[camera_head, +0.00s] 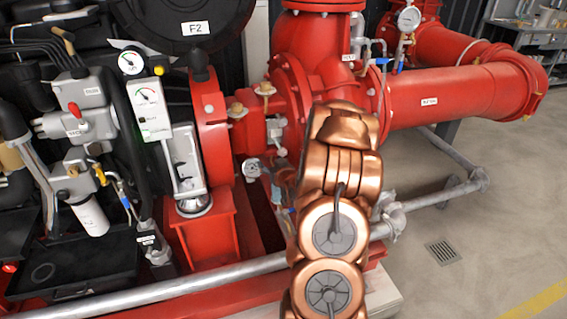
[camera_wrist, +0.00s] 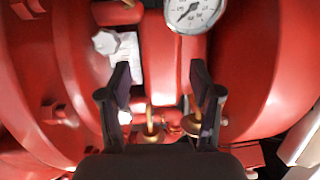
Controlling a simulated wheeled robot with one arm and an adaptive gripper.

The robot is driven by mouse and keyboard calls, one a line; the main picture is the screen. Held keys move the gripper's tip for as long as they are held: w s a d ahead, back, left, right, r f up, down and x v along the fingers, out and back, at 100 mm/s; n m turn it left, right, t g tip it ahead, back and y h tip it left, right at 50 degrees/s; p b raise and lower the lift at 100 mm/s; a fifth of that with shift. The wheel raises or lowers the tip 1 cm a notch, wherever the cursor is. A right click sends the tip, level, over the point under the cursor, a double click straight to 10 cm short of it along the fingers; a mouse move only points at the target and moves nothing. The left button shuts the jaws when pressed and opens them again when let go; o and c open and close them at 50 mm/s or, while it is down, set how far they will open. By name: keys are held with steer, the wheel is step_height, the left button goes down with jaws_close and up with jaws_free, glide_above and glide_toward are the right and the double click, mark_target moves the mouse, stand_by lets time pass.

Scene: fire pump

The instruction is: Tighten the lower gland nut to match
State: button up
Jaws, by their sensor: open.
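In the wrist view my gripper (camera_wrist: 159,76) is open, its two dark fingers apart with nothing between the tips. Two small brass fittings, one (camera_wrist: 150,128) between the finger bases and one (camera_wrist: 192,122) by the right finger, show low in the picture against the red pump housing (camera_wrist: 165,65). I cannot tell whether either is the lower gland nut. In the head view my copper arm covers part of the red pump (camera_head: 325,65), and my gripper is hidden. Two brass caps (camera_head: 237,110) (camera_head: 265,89) stand on the pump left of my arm.
A pressure gauge (camera_wrist: 194,12) and a pale hex-headed fitting (camera_wrist: 105,42) are near the fingers in the wrist view. In the head view a grey pipe (camera_head: 190,287) crosses low in front. A large red pipe (camera_head: 455,92) runs right. Open floor (camera_head: 475,230) lies at right.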

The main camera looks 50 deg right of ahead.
mark_target(283, 154)
steer(key=s+d+f+m+t+h+b, duration=0.2)
steer(key=s+d+f+h, duration=0.15)
steer(key=d, duration=0.25)
steer(key=shift+y, duration=0.45)
steer(key=shift+r+x, duration=0.15)
steer(key=shift+x, duration=1.75)
steer(key=shift+r+x, duration=0.1)
steer(key=shift+x, duration=1.75)
steer(key=shift+a, duration=0.1)
steer(key=c, duration=1.1)
